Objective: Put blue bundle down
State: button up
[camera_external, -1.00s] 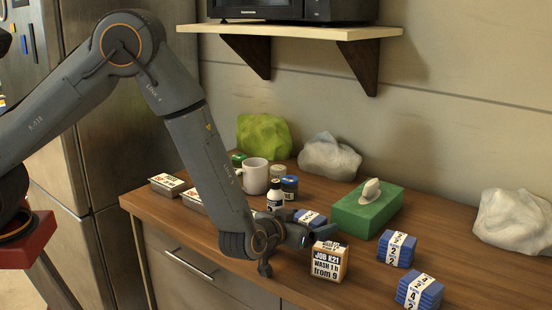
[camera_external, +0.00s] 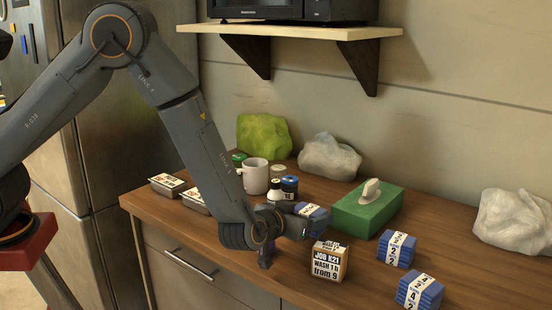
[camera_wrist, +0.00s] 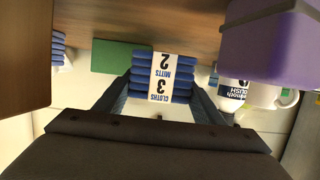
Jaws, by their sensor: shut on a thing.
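My gripper (camera_wrist: 160,98) is shut on a blue bundle (camera_wrist: 143,88), with one finger on each side of it. The bundle has a white band reading 3 cloths, 2 mitts. In the external view the held bundle (camera_external: 313,212) shows just beyond my gripper (camera_external: 303,225), between the bottles and the green box. Part of it is hidden by my gripper. I cannot tell whether its underside touches the counter. Two other blue bundles with white bands, one (camera_external: 397,249) behind the other (camera_external: 420,292), stand at the right of the counter.
A job block (camera_external: 328,261) stands near the counter's front. The green box (camera_external: 352,215) is behind it. A mug (camera_external: 255,176), bottles (camera_external: 290,187) and trays (camera_external: 168,185) are at the left.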

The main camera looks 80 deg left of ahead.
notch_tip(320, 180, up, 7)
jog(key=shift+w+r+b, duration=0.1)
jog(key=shift+r+b, duration=0.1)
jog(key=shift+b, duration=0.45)
notch_tip(320, 180, up, 7)
jog(key=b, duration=0.1)
send_over(370, 197)
jog(key=shift+a+f+p, duration=0.1)
jog(key=shift+f+p, duration=0.95)
jog(key=shift+f, duration=3.8)
jog(key=shift+f, duration=0.1)
jog(key=o, duration=1.1)
jog(key=shift+f, duration=0.1)
jog(key=shift+c, duration=0.2)
jog(key=shift+o, duration=0.4)
